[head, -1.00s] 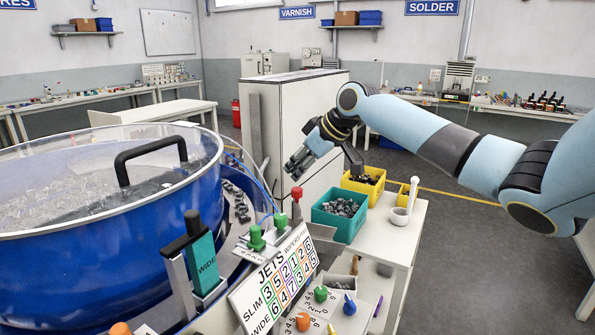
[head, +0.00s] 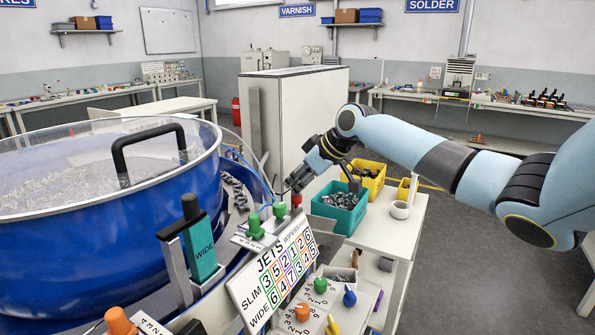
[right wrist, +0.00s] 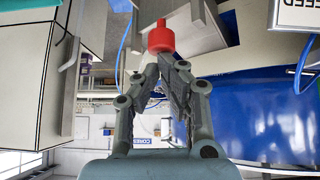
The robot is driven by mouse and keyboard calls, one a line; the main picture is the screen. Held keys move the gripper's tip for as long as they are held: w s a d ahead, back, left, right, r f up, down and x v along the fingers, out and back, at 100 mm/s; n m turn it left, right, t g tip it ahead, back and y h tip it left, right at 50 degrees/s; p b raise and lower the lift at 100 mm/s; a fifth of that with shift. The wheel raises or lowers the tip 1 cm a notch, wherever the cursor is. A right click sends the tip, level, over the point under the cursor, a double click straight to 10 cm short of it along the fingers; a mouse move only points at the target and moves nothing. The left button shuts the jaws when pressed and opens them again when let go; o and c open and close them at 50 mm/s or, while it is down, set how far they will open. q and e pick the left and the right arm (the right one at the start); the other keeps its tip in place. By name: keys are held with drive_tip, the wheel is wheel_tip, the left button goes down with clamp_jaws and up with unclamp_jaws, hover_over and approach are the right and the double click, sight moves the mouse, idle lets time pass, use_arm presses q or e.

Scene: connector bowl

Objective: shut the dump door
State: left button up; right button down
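A red knob (head: 296,197) stands behind the green knobs, beside the blue bowl; it also shows in the right wrist view (right wrist: 161,38). My right gripper (head: 294,184) is right at the knob's top in the head view. In the right wrist view its two fingertips (right wrist: 162,60) come close together just short of the knob, with nothing seen between them. I cannot tell whether they touch it. I cannot make out the dump door itself. My left gripper is not in view.
The blue bowl (head: 110,225) with a clear lid fills the left. Green knobs (head: 267,217) and a JETS number board (head: 275,270) stand close in front. A teal bin (head: 339,208) and yellow bin (head: 366,180) sit on a white table to the right. A white cabinet (head: 295,120) stands behind.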

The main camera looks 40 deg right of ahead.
drive_tip(key=shift+s+f, duration=0.1)
drive_tip(key=shift+f, duration=0.1)
drive_tip(key=r+p, duration=0.2)
drive_tip(key=p, duration=0.1)
drive_tip(key=r+p, duration=0.1)
drive_tip(key=r, duration=0.1)
drive_tip(key=shift+w+r, duration=0.1)
drive_tip(key=shift+w, duration=0.15)
drive_tip(key=b+v, duration=0.1)
drive_tip(key=v, duration=0.9)
drive_tip(key=shift+a, duration=0.15)
